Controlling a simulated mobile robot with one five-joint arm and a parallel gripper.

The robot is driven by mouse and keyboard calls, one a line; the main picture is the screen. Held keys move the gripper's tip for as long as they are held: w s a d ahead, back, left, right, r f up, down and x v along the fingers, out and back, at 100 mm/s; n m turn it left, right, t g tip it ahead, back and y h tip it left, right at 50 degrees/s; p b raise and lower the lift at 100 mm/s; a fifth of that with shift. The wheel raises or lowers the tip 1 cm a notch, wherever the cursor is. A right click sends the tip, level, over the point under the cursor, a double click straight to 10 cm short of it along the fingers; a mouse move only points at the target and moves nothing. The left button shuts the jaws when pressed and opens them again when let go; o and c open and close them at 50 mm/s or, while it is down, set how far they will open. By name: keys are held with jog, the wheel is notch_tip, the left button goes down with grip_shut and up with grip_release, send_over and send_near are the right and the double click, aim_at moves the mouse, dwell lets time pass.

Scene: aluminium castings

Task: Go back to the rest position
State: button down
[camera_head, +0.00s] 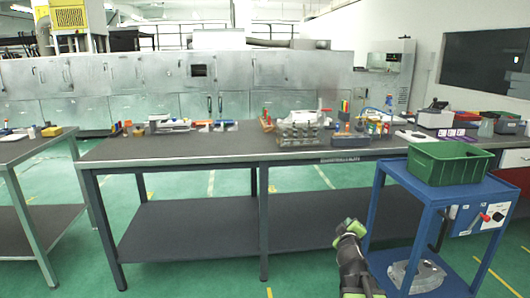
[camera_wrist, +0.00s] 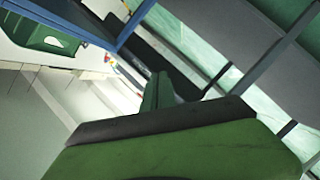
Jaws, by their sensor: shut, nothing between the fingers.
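My gripper (camera_head: 351,228) shows at the lower middle right of the head view, with green fingers on my dark arm. It is in front of the long workbench and just left of the blue trolley (camera_head: 437,192), apart from both as far as I can tell. In the wrist view my gripper (camera_wrist: 165,105) fills the lower middle with green and black fingers. It is shut and holds nothing. The wrist view is strongly tilted.
A green crate (camera_head: 450,163) stands on the trolley's top, and a grey casting (camera_head: 416,275) lies on its lower shelf. The long workbench (camera_head: 200,146) carries tools and parts along its back. Another table (camera_head: 28,148) stands at the left. Green floor is free in front.

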jog(key=s+a+f+m+g+y, duration=0.1)
jog(key=s+a+f+m+g, duration=0.1)
jog(key=s+a+f+g, duration=0.4)
jog(key=s+a+f+m+g+y, duration=0.1)
jog(key=s+a+f+m+g, duration=0.15)
jog(key=s+a+f, duration=0.4)
jog(key=s+a+f+m+g+y, duration=0.35)
jog(key=s+f+g, duration=0.25)
jog(key=s, duration=0.5)
notch_tip(320, 180, up, 32)
jog(key=p, duration=3.2)
jog(key=shift+f+n, duration=0.2)
jog(key=shift+n, duration=0.2)
jog(key=shift+h, duration=0.25)
